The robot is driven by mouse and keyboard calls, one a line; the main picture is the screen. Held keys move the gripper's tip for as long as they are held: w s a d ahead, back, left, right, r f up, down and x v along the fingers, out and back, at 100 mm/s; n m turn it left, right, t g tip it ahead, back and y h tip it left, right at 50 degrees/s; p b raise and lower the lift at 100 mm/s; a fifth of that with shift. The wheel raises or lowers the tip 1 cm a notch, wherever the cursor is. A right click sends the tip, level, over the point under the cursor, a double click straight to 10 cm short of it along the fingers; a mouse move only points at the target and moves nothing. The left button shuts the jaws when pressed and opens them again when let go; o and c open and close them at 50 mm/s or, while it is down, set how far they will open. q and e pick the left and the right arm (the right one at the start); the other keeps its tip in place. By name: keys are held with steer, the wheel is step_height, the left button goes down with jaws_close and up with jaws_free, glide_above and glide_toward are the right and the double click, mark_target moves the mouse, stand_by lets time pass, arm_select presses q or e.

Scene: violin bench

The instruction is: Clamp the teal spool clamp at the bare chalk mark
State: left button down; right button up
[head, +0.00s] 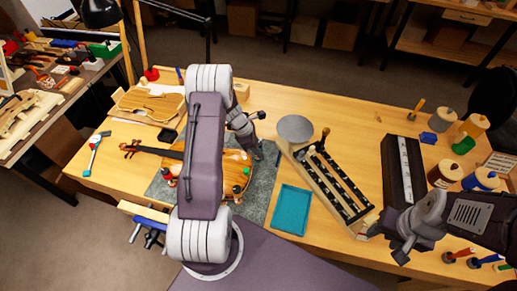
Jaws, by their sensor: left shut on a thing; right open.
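The violin body (236,163) lies on a grey mat (260,196), its scroll to the left. My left arm covers much of it. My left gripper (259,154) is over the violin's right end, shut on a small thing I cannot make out. I cannot pick out the teal spool clamp or the bare chalk mark. My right gripper (384,241) is open and apart from the violin, at the table's front right.
A teal tray (291,210) lies right of the mat, looking empty. Beyond it are a long slotted wooden rack (335,180), a grey round disc (295,128) and a dark strip (403,170). Jars (445,174) stand at right. A violin plate (150,104) lies back left.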

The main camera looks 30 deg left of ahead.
arm_select(q)
steer(key=shift+s+a, duration=0.35)
steer(key=shift+s, duration=0.35)
steer(key=shift+s+a, duration=0.3)
steer(key=shift+s, duration=0.4)
stand_by(0.9)
steer(key=c, duration=1)
jaws_free()
steer(key=shift+f, duration=0.1)
